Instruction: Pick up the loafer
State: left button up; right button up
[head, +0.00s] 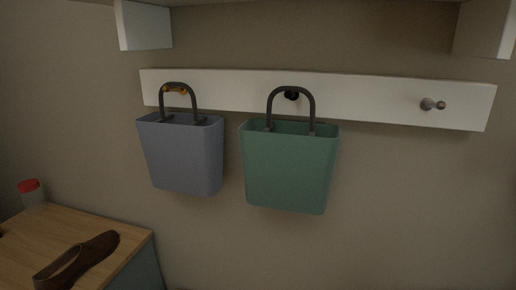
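A dark brown loafer (78,262) lies on a wooden-topped cabinet (57,222) at the lower left of the head view. Its toe points to the upper right, and its opening faces up near the heel end. The heel end is close to the bottom edge of the picture. Neither of my grippers is in view, and nothing is touching the visible part of the loafer.
A jar with a red lid (31,192) stands at the cabinet's back left. A blue-grey bag (184,153) and a green bag (289,167) hang from a white wall rail (375,98). The rail's right peg (432,104) is empty. A dark object is cut off at the left edge.

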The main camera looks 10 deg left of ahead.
aim_at(60, 274)
jog(key=j+u, duration=0.25)
jog(key=u, duration=0.2)
jog(key=j+u, duration=0.25)
jog(key=u, duration=0.2)
jog(key=j+u, duration=0.3)
jog(key=u, duration=0.15)
